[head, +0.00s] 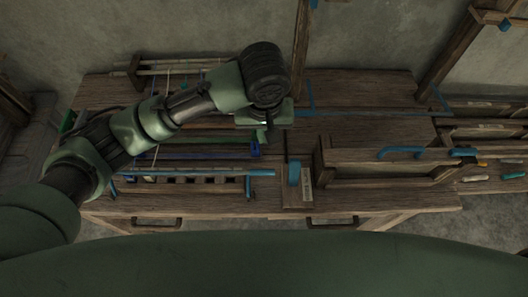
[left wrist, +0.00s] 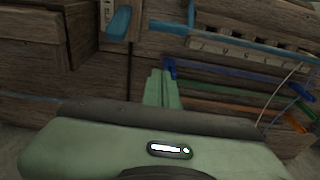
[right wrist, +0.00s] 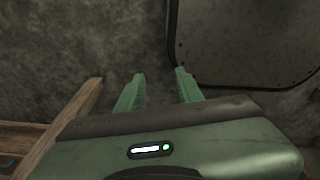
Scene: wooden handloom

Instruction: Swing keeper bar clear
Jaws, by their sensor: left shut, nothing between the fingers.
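A long light-blue bar (head: 200,173) lies along the front slotted rail of the loom bench. It looks like the keeper bar, but I cannot be certain; its end also shows in the left wrist view (left wrist: 168,28). My left gripper (head: 263,136) is above the bench, behind that bar, with its green fingers pointing down. In the left wrist view its fingers (left wrist: 163,88) are together and empty, close to the end of a dark-blue bar (left wrist: 170,68). My right gripper (right wrist: 158,90) is open and empty, facing a wall, away from the loom.
A wooden block with a blue tab (head: 293,172) stands right of the bar's end. A wooden box with a blue handle (head: 400,152) sits further right. Blue and green bars and threads lie under my left arm. The back right of the bench top (head: 370,125) is clear.

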